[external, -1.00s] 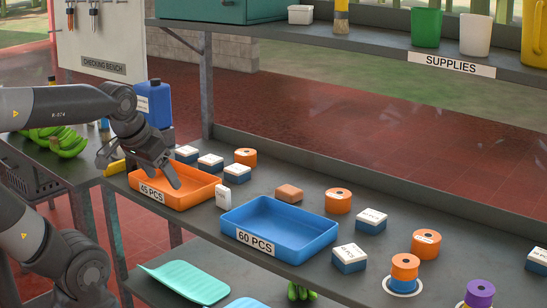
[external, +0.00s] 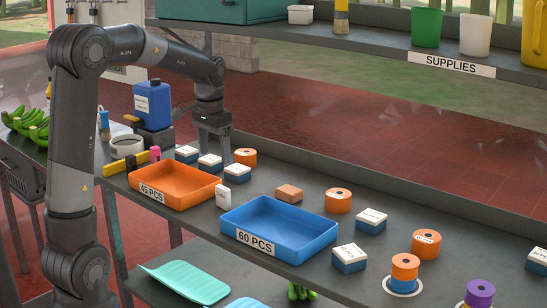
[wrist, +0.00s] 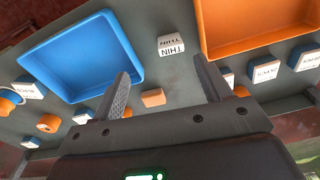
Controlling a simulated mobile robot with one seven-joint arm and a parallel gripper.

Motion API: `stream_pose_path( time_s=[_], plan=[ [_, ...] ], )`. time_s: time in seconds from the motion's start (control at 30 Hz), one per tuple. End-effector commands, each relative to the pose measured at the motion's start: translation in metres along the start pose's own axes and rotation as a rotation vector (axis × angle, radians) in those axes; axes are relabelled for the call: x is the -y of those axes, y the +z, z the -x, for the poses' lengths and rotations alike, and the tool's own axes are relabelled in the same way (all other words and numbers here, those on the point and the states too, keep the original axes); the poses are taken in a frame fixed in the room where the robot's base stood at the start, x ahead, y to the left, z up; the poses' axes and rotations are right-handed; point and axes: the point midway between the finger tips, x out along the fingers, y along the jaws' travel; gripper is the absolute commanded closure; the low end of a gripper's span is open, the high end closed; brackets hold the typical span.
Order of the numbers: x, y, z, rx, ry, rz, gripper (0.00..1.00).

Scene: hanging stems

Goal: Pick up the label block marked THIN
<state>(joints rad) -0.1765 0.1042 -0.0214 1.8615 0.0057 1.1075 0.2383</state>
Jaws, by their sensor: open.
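The label block marked THIN (wrist: 171,45) is a small white block. In the wrist view it lies between the blue tray (wrist: 48,58) and the orange tray (wrist: 205,30), beyond my fingertips. In the external view a small white block (external: 223,194) stands in the same gap between the trays; its marking is too small to read there. My gripper (wrist: 162,67) is open and empty, its fingers apart. In the external view my gripper (external: 214,158) points down above the bench, behind the orange tray, apart from the block.
Several white-and-blue blocks (external: 371,221) and orange rolls (external: 338,200) stand around the trays. A brown block (external: 289,193) lies behind the blue tray. A blue jug (external: 153,106) stands left of my gripper. The supplies shelf (external: 380,48) runs above at the back.

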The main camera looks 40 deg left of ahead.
Motion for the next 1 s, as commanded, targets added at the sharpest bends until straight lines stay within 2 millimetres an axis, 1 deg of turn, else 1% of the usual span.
stream_pose_path(
  time_s=[0.03,0.1,0.2,0.3,0.37,0.6,0.83,1.0],
  plan=[
    [0.006,-0.009,-0.01,0.02,0.005,-0.002,0.29],
    [0.012,-0.019,-0.018,0.038,0.011,-0.007,0.29],
    [0.019,-0.027,-0.027,0.057,0.017,-0.01,0.29],
    [0.022,-0.031,-0.033,0.066,0.019,-0.013,0.29],
    [0.022,-0.032,-0.04,0.068,0.02,-0.014,0.29],
    [0.021,-0.029,-0.077,0.07,0.021,-0.014,0.29],
    [0.019,-0.028,-0.095,0.067,0.02,-0.014,0.29],
    [0.015,-0.029,-0.121,0.069,0.02,-0.015,0.29]
  ],
)
